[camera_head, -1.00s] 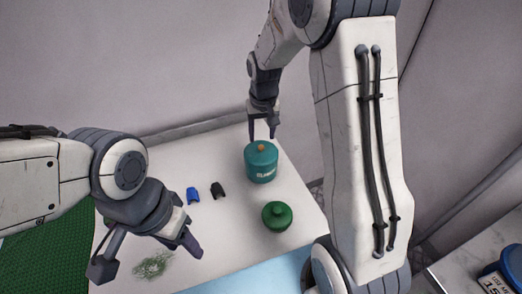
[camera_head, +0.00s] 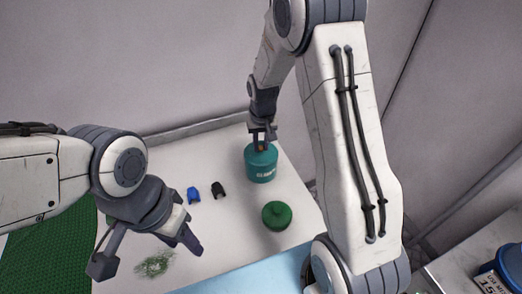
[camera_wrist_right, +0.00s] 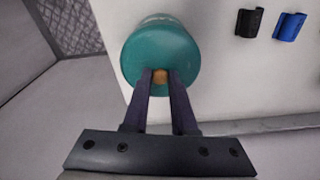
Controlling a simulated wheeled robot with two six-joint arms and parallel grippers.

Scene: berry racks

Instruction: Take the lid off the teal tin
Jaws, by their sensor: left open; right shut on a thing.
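The teal tin (camera_head: 262,171) stands upright on the white table, with pale lettering on its side. Its teal lid (camera_wrist_right: 158,50) is on top and has a small orange-brown knob (camera_wrist_right: 160,76). My right gripper (camera_head: 262,143) is above the tin, its fingers closed on either side of the knob. In the right wrist view my right gripper (camera_wrist_right: 160,80) holds the knob between its fingertips. The lid looks seated on the tin. My left gripper (camera_head: 146,258) is open and empty over the front left of the table.
Green sprigs (camera_head: 154,265) lie near my left gripper. A wall runs behind the table (camera_head: 235,225).

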